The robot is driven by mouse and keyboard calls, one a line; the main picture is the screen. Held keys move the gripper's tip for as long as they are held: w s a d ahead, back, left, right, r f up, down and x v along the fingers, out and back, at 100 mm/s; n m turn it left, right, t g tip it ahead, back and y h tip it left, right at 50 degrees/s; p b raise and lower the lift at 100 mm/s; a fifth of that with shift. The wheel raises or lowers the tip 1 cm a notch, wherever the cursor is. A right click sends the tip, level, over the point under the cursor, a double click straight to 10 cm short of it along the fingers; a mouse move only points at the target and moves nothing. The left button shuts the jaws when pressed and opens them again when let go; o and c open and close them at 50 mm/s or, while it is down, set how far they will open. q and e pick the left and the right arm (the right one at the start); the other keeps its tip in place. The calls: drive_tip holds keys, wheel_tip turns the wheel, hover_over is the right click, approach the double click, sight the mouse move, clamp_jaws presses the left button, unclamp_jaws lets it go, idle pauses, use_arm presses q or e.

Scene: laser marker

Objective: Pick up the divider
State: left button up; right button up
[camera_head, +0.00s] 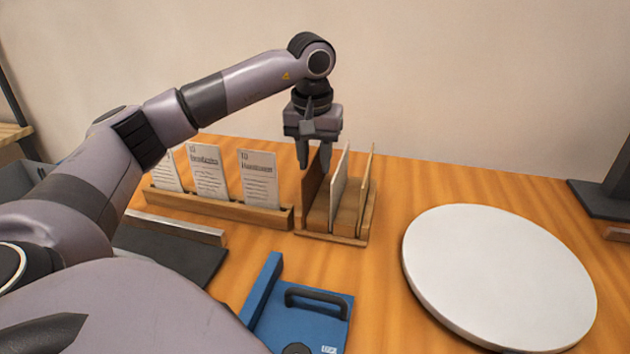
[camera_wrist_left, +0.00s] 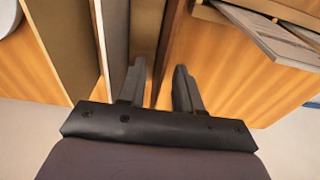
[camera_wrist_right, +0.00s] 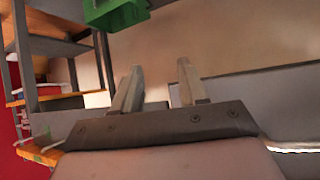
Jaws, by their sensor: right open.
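A small wooden rack (camera_head: 331,239) stands on the table and holds upright dividers. The leftmost is a dark brown divider (camera_head: 312,190); a pale divider (camera_head: 340,180) and a light wood divider (camera_head: 366,192) stand to its right. My left gripper (camera_head: 314,158) points down at the top of the brown divider, fingers apart. In the left wrist view, the open fingers (camera_wrist_left: 160,85) appear to be on either side of the brown divider's edge (camera_wrist_left: 172,45), with a gap showing. My right gripper (camera_wrist_right: 157,85) is open and empty, away from the rack.
A wooden holder (camera_head: 220,207) with several printed cards stands just left of the rack. A white round disc (camera_head: 500,275) lies to the right. A blue block with a black handle (camera_head: 318,302) is in front. A dark stand (camera_head: 605,195) is at far right.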

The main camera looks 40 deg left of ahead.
use_arm(q)
drive_tip(key=shift+w+f, duration=0.15)
drive_tip(key=shift+f, duration=0.8)
drive_tip(key=shift+c, duration=0.3)
clamp_jaws()
drive_tip(key=shift+r, duration=0.1)
